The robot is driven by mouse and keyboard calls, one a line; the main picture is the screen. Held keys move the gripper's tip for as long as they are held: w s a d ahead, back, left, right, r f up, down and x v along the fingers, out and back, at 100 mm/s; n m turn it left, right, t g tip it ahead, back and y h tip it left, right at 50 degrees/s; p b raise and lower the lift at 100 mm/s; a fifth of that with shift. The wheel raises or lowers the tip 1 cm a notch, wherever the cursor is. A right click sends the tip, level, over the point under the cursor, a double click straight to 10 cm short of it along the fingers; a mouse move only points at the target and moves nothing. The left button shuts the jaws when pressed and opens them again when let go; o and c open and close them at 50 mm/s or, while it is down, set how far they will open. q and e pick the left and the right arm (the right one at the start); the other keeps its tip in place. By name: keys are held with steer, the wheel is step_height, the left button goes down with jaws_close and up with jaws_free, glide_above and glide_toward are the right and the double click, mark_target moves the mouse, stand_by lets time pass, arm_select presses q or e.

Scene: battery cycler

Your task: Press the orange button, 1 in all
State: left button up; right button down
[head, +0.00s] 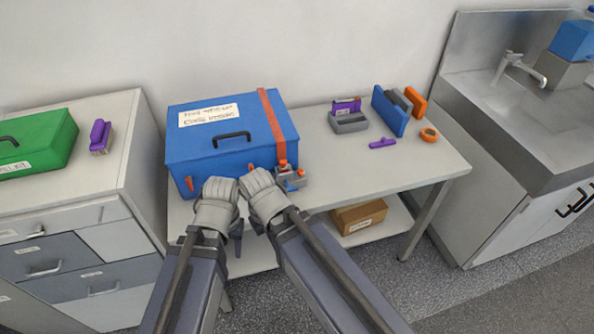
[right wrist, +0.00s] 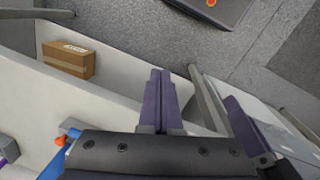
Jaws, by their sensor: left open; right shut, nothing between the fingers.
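A small grey-and-blue device (head: 291,182) with orange parts on top (head: 282,164) stands at the right front corner of the blue box (head: 210,150). I cannot tell which orange part is the button. My left gripper (head: 238,248) is open and empty, pointing down at the table's front edge. My right gripper (right wrist: 161,75) is shut and empty, out past the table's front edge, apart from the device. In the head view its fingers are mostly hidden behind my arm.
A cardboard box (head: 358,216) lies on the shelf under the table. A grey holder (head: 349,122), blue block (head: 389,110), purple marker (head: 382,143) and orange tape roll (head: 429,134) stand to the right. The table's right front is clear.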

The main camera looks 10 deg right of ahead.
steer(key=w+d+r+n+t+h+p, duration=0.1)
steer(key=w+d+r+n+t+h, duration=0.15)
steer(key=w, duration=0.45)
steer(key=w+d+r+n+t+h+p, duration=0.1)
steer(key=w+d+r+n+p, duration=0.1)
steer(key=w+d+n, duration=0.3)
step_height(320, 180, up, 7)
steer(key=n+t+h+p, duration=0.1)
steer(key=n+t+h, duration=0.15)
steer(key=n, duration=0.25)
glide_above(300, 172)
steer(key=shift+a+f, duration=0.2)
steer(key=shift+a, duration=0.2)
steer(key=shift+f, duration=0.1)
step_height(300, 172, down, 9)
steer(key=b, duration=0.8)
steer(key=shift+b, duration=0.35)
steer(key=shift+f+b, duration=0.25)
steer(key=shift+b, duration=0.05)
